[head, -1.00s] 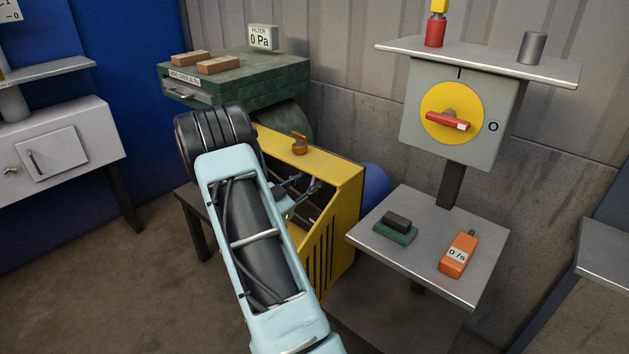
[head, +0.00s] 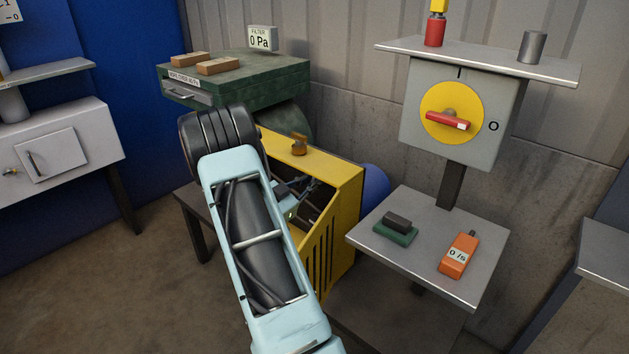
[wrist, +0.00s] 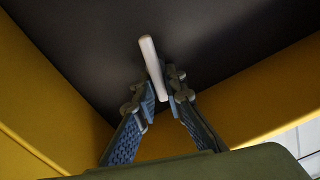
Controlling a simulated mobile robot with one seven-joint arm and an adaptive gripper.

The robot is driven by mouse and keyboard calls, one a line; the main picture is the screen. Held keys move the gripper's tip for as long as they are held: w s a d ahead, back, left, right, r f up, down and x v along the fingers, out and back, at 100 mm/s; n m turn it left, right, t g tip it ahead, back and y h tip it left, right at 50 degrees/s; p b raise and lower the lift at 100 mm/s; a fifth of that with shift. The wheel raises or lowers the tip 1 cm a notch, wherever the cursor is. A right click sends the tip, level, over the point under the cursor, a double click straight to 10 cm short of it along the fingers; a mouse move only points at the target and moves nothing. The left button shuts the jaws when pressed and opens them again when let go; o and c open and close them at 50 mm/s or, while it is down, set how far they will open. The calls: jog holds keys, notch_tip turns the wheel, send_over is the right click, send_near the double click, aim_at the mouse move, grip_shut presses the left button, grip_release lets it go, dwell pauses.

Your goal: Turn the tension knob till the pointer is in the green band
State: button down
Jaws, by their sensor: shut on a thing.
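My gripper (wrist: 160,94) is shut on a pale, narrow bar (wrist: 150,55) in the wrist view. The bar stands out against a dark surface between yellow walls; it may be the tension knob's grip, but I cannot tell for sure. In the head view my gripper (head: 303,188) reaches into the open side of the yellow housing (head: 345,190), partly hidden by my arm. I cannot make out the pointer or a green band in either view.
A brown catch (head: 299,145) sits on the housing's top edge. To the right, a shelf (head: 380,240) holds a green-based block (head: 396,230) and an orange meter (head: 459,256). Above it is a yellow dial switch with a red handle (head: 448,121). A green cabinet (head: 270,75) stands behind.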

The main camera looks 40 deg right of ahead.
jog(key=shift+f+m, duration=0.1)
jog(key=shift+m, duration=0.2)
jog(key=c, duration=2)
grip_release()
jog(key=shift+c, duration=0.2)
jog(key=s+a, duration=0.1)
jog(key=a, duration=1.1)
